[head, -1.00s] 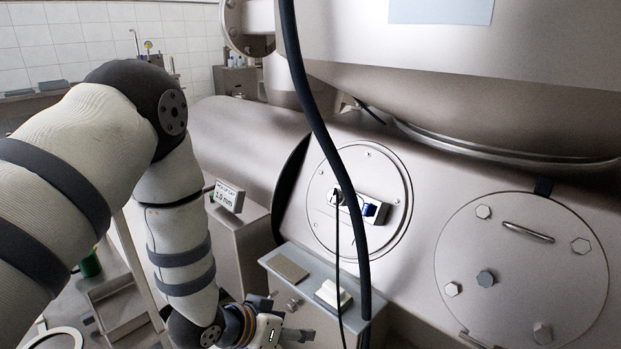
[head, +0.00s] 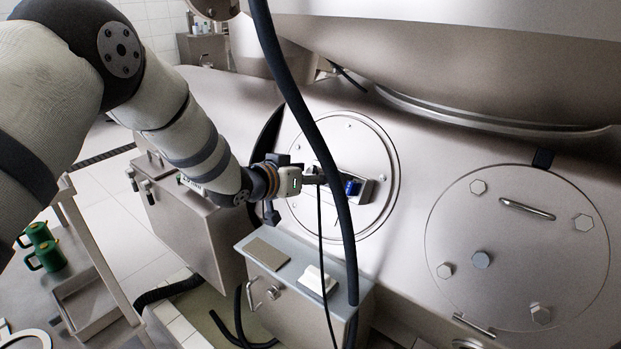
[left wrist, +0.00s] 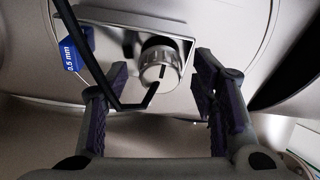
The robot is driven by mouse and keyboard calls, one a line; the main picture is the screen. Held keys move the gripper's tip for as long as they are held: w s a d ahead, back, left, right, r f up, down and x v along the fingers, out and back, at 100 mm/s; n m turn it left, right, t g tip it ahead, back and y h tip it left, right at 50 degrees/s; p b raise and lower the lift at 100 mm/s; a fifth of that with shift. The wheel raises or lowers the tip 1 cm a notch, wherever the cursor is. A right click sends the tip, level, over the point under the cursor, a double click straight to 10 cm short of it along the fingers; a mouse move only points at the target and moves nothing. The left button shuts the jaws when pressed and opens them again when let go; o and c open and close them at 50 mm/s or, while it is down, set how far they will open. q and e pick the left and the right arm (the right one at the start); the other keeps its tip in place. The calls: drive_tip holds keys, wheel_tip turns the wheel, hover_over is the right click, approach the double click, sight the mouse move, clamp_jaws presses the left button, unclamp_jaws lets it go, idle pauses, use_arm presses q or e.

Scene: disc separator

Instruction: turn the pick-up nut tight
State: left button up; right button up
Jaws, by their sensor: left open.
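The pick-up nut (left wrist: 158,58) is a round, ribbed metal knob with a dark mark on its face, seen in the left wrist view in front of a metal bracket (left wrist: 125,17). My left gripper (left wrist: 162,72) is open, its purple-padded fingers on either side of the nut with gaps showing. In the head view the left gripper (head: 318,178) is at the round plate (head: 368,145) and hides the nut there. A blue 0.5 mm gauge (left wrist: 77,50) sits left of the nut, and also shows in the head view (head: 352,187). My right gripper is out of view.
A thin black bent line (left wrist: 132,104) crosses in front of the left finger toward the nut. A thick dark hose (head: 312,130) hangs before the round plate. Below is a cabinet (head: 245,243) with a white block (head: 318,280). A bolted round cover (head: 510,280) is at right.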

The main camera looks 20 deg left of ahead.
use_arm(q)
drive_tip(key=shift+w, duration=0.1)
drive_tip(key=shift+c, duration=0.6)
drive_tip(key=c, duration=1)
drive_tip(key=shift+c, duration=0.2)
